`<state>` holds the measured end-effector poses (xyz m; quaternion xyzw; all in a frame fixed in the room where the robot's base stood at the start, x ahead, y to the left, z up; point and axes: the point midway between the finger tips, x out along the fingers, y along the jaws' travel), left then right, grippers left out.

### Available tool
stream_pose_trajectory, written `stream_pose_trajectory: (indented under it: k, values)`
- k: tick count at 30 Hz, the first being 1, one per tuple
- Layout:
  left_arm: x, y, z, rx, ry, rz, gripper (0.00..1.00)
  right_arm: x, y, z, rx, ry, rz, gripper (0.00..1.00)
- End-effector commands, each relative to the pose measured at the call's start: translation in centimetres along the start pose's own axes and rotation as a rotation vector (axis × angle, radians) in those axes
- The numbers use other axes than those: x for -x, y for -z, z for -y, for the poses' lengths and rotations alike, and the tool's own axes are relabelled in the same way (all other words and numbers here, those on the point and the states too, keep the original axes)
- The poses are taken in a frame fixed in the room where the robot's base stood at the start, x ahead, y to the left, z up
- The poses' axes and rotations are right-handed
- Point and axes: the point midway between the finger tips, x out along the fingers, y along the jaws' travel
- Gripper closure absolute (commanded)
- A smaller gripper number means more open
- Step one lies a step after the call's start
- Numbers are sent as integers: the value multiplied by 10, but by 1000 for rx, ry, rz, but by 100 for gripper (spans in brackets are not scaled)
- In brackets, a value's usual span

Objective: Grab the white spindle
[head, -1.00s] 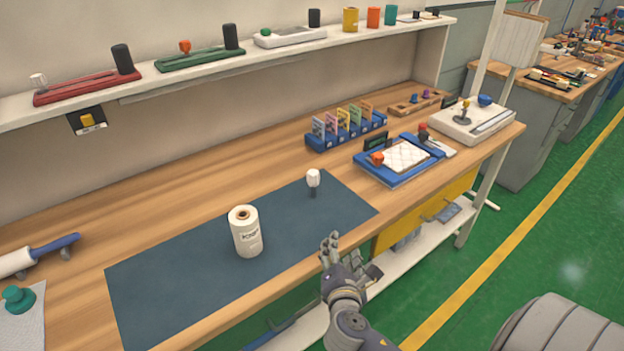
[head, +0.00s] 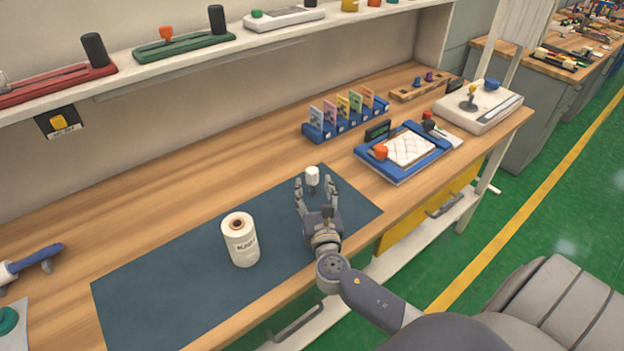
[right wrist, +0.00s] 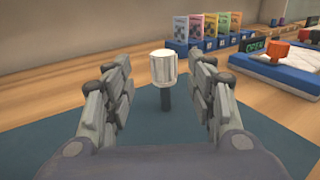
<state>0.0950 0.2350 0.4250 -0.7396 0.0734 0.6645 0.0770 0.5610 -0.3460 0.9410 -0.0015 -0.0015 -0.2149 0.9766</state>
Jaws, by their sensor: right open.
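The white spindle (head: 312,176) stands upright on the dark mat (head: 180,285), toward the mat's far right part. It has a white ribbed head on a dark stem. In the right wrist view the spindle (right wrist: 163,68) is centred in the gap between the fingers. My right gripper (head: 316,184) is open, with its fingertips on either side of the spindle in the head view. The right wrist view shows the open fingers (right wrist: 160,85) with clear space on both sides of it. I cannot tell how deep the spindle sits between them. My left gripper is not in view.
A white labelled roll (head: 241,240) stands on the mat left of my right gripper. A blue tray with a quilted white pad (head: 410,150) and a blue rack of coloured cards (head: 345,118) lie beyond to the right. The mat between roll and spindle is bare.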

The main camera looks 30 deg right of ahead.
Motion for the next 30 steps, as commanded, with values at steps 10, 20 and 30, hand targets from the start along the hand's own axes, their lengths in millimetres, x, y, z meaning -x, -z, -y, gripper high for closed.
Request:
stream_pose_trajectory:
  k: [10, 20, 30]
  values:
    - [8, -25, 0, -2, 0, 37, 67, -30, 1, 3, 0, 2, 1, 49]
    - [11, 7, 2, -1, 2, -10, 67, -60, 4, 4, -1, 0, -1, 49]
    - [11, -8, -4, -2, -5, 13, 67, -60, 5, 4, -1, 1, -1, 74]
